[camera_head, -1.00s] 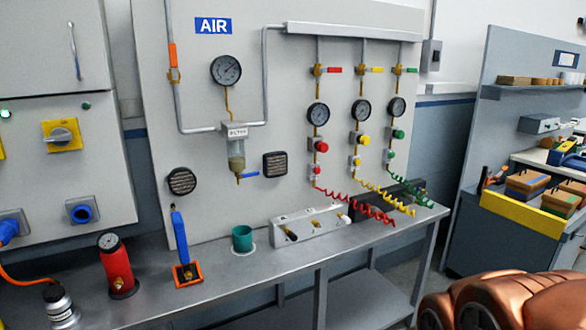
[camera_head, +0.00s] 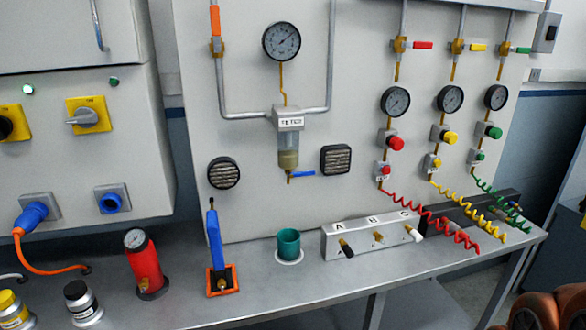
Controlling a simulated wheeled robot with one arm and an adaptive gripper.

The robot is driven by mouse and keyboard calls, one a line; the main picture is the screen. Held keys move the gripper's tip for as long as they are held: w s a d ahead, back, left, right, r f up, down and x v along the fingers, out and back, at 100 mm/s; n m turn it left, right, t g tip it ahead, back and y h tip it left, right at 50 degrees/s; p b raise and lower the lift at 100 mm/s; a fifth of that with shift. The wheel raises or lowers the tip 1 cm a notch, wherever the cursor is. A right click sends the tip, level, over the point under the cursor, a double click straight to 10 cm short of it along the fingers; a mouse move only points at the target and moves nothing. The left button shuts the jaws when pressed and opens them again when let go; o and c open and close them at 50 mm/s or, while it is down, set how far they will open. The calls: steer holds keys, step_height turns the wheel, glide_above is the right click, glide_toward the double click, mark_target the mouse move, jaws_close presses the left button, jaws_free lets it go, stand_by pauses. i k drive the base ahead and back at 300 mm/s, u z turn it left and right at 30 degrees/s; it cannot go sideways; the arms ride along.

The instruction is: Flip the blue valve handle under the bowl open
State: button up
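The blue valve handle (camera_head: 302,173) is a small lever under the clear filter bowl (camera_head: 288,159). It sticks out sideways to the right from a brass fitting at the bowl's bottom. The bowl hangs below a grey labelled block (camera_head: 288,122) on the grey panel. The handle is unobstructed in the head view. My gripper is not in view.
Below the handle, a green cup (camera_head: 288,243) stands on the grey bench (camera_head: 330,287). A blue tool in an orange holder (camera_head: 216,252), a red cylinder with a gauge (camera_head: 144,262) and a block marked A, B, C (camera_head: 371,236) also stand there. Coiled hoses (camera_head: 440,222) hang at right.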

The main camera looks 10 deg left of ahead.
mark_target(291, 175)
steer(key=u, duration=0.4)
steer(key=i, duration=0.6)
steer(key=u, duration=1.05)
steer(key=k, duration=1.25)
steer(key=u, duration=1)
steer(key=i, duration=1.4)
steer(key=z, duration=0.9)
